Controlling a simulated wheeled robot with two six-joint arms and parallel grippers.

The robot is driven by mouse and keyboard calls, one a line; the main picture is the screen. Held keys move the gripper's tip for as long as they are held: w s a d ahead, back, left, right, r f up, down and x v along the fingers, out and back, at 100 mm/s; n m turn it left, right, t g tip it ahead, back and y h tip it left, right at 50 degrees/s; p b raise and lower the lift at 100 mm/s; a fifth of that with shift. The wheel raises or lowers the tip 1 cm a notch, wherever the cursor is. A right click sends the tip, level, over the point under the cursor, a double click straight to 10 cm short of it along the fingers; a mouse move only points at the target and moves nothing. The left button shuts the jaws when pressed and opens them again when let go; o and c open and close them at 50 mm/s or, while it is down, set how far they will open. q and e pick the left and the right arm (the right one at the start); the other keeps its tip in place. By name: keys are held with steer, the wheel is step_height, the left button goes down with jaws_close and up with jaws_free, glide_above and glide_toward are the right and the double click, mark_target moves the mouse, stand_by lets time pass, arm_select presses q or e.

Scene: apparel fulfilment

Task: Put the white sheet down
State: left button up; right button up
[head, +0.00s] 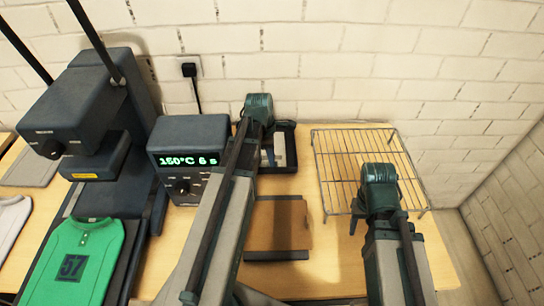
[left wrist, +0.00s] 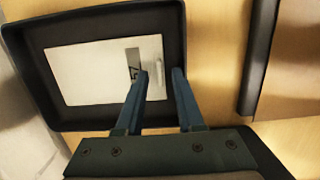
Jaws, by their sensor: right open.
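The white sheet (left wrist: 90,72) lies in a black tray (left wrist: 20,50) in the left wrist view. It carries a grey patch with dark marks and a small pale tab (left wrist: 158,52) near its right end. My left gripper (left wrist: 161,72) is over the sheet's right end with its fingers apart. The tab is by the fingertips, and neither finger visibly pinches it. In the head view the sheet (head: 280,150) shows partly behind my left arm.
A heat press (head: 85,100) stands at the left, with a green shirt (head: 60,265) marked 57 on its lower plate. A control box (head: 190,135) reads 150°C 6 s. A brown panel with black bars (head: 285,228) lies in front of the tray. Bare table shows around the rack.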

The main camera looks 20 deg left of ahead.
arm_select(q)
step_height(320, 180, up, 11)
steer(key=a+p, duration=0.1)
steer(key=p, duration=0.9)
steer(key=shift+s+a, duration=0.2)
steer(key=shift+s, duration=0.2)
steer(key=shift+f, duration=0.15)
steer(key=s+d+m+y, duration=0.1)
steer(key=s+d+m, duration=0.3)
steer(key=d+m, duration=0.3)
steer(key=s+d+m+y, duration=0.1)
steer(key=s+d+m, duration=0.3)
steer(key=d+m, duration=0.4)
steer(key=s+d+m+g, duration=0.1)
steer(key=s+d+m, duration=0.4)
steer(key=d+m, duration=0.3)
steer(key=m, duration=0.4)
steer(key=shift+y, duration=0.4)
